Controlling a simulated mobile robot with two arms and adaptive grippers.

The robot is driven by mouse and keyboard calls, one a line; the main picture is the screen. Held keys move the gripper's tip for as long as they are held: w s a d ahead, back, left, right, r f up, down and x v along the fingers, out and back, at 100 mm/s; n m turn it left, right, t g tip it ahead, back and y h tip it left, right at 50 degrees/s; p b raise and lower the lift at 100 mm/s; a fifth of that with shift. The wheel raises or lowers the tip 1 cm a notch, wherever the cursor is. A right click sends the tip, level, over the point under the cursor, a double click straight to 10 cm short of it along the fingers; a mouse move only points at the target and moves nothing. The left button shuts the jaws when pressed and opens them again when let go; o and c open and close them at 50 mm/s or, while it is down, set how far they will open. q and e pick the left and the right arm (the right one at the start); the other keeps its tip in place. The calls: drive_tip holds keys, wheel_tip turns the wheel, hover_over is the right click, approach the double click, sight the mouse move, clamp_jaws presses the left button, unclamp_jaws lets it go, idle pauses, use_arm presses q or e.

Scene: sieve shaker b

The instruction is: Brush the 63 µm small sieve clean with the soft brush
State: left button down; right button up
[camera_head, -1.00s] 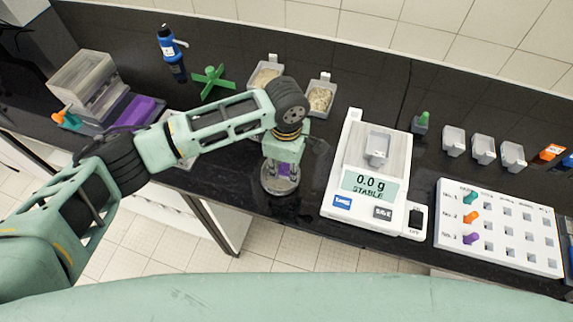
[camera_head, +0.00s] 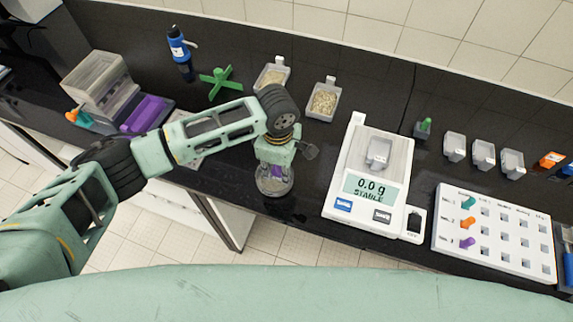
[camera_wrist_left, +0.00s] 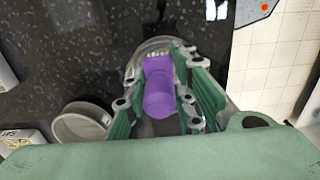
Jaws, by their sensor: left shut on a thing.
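My left gripper (camera_head: 274,172) is shut on a purple brush handle, which shows end-on between the green fingers in the left wrist view (camera_wrist_left: 160,92). Pale bristle tufts show at its far end. The brush is directly over a round metal sieve (camera_wrist_left: 139,60), seen in the head view as a round rim (camera_head: 272,188) near the front bench edge. Whether the bristles touch the mesh cannot be told. A second grey round dish or sieve (camera_wrist_left: 85,126) stands beside it in the wrist view. No size label is readable. My right gripper is not in view.
The balance (camera_head: 350,190) reads 0.0 g to the right. A white peg rack (camera_head: 500,240) is at far right. Grain-filled trays (camera_head: 323,101), a green cross (camera_head: 219,82) and a blue bottle (camera_head: 180,52) stand behind. A purple tray (camera_head: 148,113) is at left.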

use_arm(q)
drive_tip(key=shift+s+a+f, duration=0.1)
drive_tip(key=shift+a+f, duration=0.1)
drive_tip(key=shift+a, duration=0.25)
drive_tip(key=shift+s+a+f, duration=0.1)
drive_tip(key=shift+a+f, duration=0.1)
drive_tip(key=shift+a, duration=0.2)
drive_tip(key=shift+d+p, duration=0.35)
drive_tip(key=shift+d, duration=0.1)
drive_tip(key=shift+w+d+r+p, duration=0.1)
drive_tip(key=shift+d+p, duration=0.15)
drive_tip(key=shift+d, duration=0.35)
drive_tip(key=shift+w+d+r+p, duration=0.1)
drive_tip(key=shift+d+p, duration=0.1)
drive_tip(key=shift+d, duration=0.75)
drive_tip(key=shift+a+r, duration=0.2)
drive_tip(key=shift+a, duration=1.55)
drive_tip(key=shift+w+d+r, duration=0.1)
drive_tip(key=shift+d+r, duration=0.05)
drive_tip(key=shift+d, duration=0.75)
drive_tip(key=shift+d+r, duration=0.15)
drive_tip(key=shift+d, duration=0.75)
